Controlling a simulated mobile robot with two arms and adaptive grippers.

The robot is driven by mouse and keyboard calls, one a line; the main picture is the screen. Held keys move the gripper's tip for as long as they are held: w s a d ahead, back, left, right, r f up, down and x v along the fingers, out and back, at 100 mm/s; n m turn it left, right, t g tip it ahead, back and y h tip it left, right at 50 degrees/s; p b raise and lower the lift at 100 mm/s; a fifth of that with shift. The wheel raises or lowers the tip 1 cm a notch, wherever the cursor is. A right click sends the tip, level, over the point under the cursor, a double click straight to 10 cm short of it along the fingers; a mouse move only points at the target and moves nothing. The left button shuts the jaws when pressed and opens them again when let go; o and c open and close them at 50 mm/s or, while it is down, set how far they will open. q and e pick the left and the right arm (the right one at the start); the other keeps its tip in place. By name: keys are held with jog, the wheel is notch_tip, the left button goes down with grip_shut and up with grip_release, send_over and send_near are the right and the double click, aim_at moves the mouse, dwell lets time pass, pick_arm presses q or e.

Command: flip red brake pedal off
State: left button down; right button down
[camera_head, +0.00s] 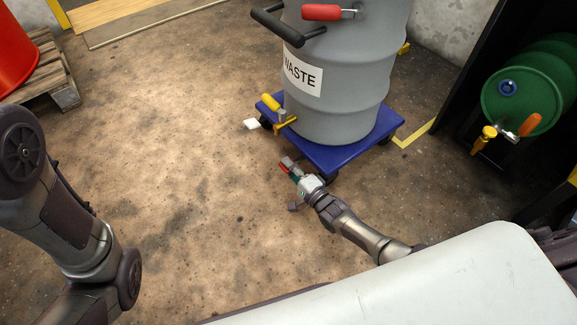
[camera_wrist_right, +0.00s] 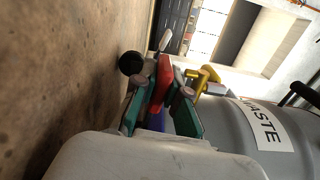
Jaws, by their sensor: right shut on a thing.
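The red brake pedal (camera_head: 284,168) is low at the front left corner of the blue dolly (camera_head: 330,150). In the right wrist view the red pedal (camera_wrist_right: 165,78) stands between the two green-padded fingers. My right gripper (camera_head: 293,171) is shut on it, close to the floor, and partly covers it in the head view. The grey WASTE drum (camera_head: 340,100) stands upright on the dolly. My left arm shows at the left edge of the head view, but its gripper is out of view.
A yellow lever (camera_head: 270,102) is at the dolly's left side, beside a small white piece (camera_head: 251,124) on the floor. A green drum (camera_head: 525,100) with a tap lies at the right. A red container (camera_head: 15,50) stands on a wooden pallet (camera_head: 62,88). The floor left of the dolly is clear.

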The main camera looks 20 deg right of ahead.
jog(key=shift+d+r+m+p, duration=0.15)
jog(key=shift+r+m+p, duration=0.15)
jog(key=shift+r+m, duration=0.6)
jog(key=shift+f+m, duration=0.2)
jog(key=shift+m, duration=0.2)
jog(key=c, duration=1.2)
grip_release()
jog(key=shift+s, duration=0.1)
jog(key=v, duration=1.2)
